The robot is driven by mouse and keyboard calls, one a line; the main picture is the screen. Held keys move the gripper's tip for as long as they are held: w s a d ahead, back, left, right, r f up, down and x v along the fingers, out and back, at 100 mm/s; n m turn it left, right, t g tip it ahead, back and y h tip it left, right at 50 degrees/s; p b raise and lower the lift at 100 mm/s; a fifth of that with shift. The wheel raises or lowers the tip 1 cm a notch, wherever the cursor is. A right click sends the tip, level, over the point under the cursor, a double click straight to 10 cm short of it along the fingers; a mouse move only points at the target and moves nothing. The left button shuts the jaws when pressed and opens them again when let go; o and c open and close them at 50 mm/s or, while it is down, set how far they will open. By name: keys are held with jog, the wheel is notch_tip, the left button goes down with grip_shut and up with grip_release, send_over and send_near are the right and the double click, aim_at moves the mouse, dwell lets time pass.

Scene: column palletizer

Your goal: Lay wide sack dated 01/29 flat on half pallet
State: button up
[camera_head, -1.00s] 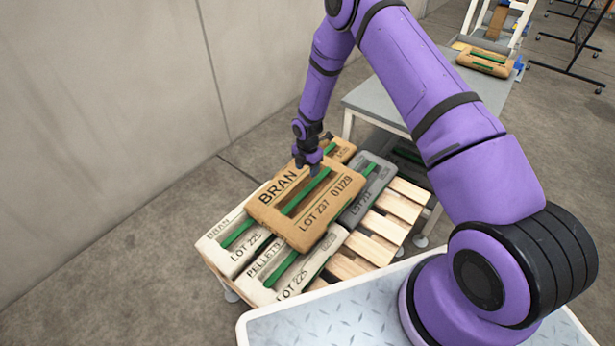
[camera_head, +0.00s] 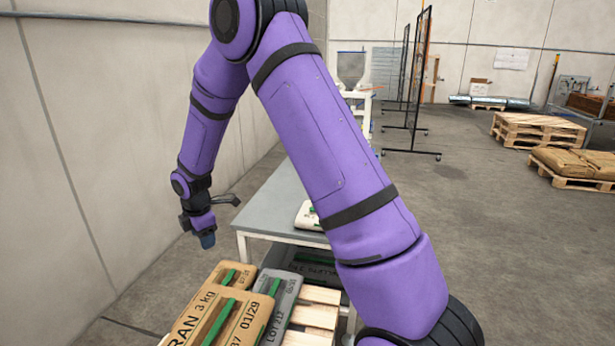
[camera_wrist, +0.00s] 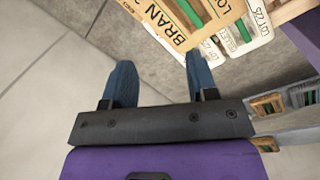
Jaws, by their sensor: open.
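The wide tan sack (camera_head: 222,322) printed 01/29 lies on top of other sacks on the half pallet (camera_head: 318,317). Its near part is cut off by the head view's lower edge. The tan sack marked BRAN also shows at the top of the wrist view (camera_wrist: 172,22). My gripper (camera_head: 207,240) hangs above and to the left of the stack, apart from the sack. In the wrist view its two blue fingers (camera_wrist: 160,78) stand wide apart with nothing between them.
Another tan sack (camera_head: 228,274) and a grey sack (camera_head: 282,300) lie beside it on the pallet. A grey table (camera_head: 270,205) with a white sack (camera_head: 308,216) stands behind. A wall runs along the left. Pallets (camera_head: 538,130) stand far right.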

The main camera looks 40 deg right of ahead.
jog(key=s+d+r+m+t, duration=0.15)
jog(key=s+r+m, duration=0.25)
jog(key=s+r, duration=0.55)
jog(key=s+d+r+m+t, duration=0.15)
jog(key=s+r+m, duration=0.4)
jog(key=r, duration=0.75)
jog(key=s+r+m, duration=0.3)
jog(key=s+m, duration=0.1)
jog(key=s, duration=0.7)
jog(key=s+r+m, duration=0.3)
jog(key=s+m, duration=0.1)
jog(key=s, duration=0.7)
jog(key=shift+s+d+r+t+y, duration=0.3)
jog(key=shift+s+d+t, duration=0.1)
jog(key=shift+d, duration=0.05)
